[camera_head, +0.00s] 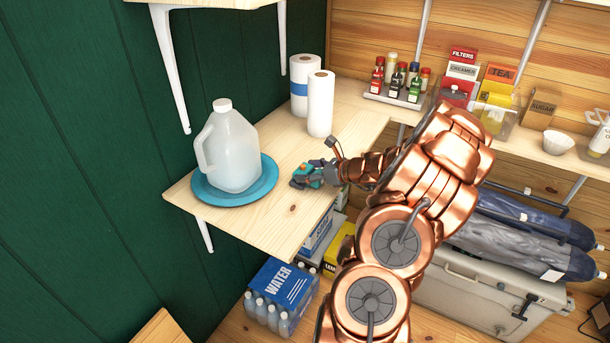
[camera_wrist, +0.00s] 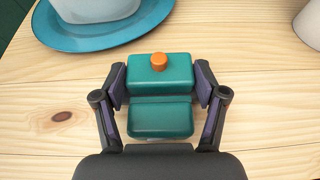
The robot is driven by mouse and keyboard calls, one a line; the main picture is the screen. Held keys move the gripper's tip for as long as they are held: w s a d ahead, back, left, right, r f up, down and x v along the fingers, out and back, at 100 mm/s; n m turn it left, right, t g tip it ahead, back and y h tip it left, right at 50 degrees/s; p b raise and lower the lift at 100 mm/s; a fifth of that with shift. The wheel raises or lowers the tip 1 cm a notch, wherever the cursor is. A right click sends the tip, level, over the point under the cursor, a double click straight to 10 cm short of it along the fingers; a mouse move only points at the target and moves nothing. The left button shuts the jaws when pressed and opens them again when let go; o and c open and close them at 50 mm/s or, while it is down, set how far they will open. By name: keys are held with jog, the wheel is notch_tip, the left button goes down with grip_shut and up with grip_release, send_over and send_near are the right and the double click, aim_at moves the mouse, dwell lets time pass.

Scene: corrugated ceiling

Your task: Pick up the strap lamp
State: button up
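The strap lamp (camera_wrist: 160,98) appears to be the small teal, two-part block with an orange knob on top. In the wrist view it is between the two dark fingers of my gripper (camera_wrist: 161,84). The finger pads are against its left and right sides, and it looks held. In the head view my gripper (camera_head: 309,176) is low over the wooden shelf, with a bit of teal showing between its fingers. Any gap between the lamp and the shelf cannot be made out.
A blue plate (camera_head: 266,187) with a milky jug (camera_head: 231,150) stands left of my gripper. Two paper rolls (camera_head: 320,104) stand behind it. A rack of small bottles (camera_head: 397,92) is farther back. The wooden shelf (camera_head: 283,229) is clear near its front edge.

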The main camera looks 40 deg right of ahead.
jog(key=c, duration=0.7)
jog(key=shift+c, duration=0.2)
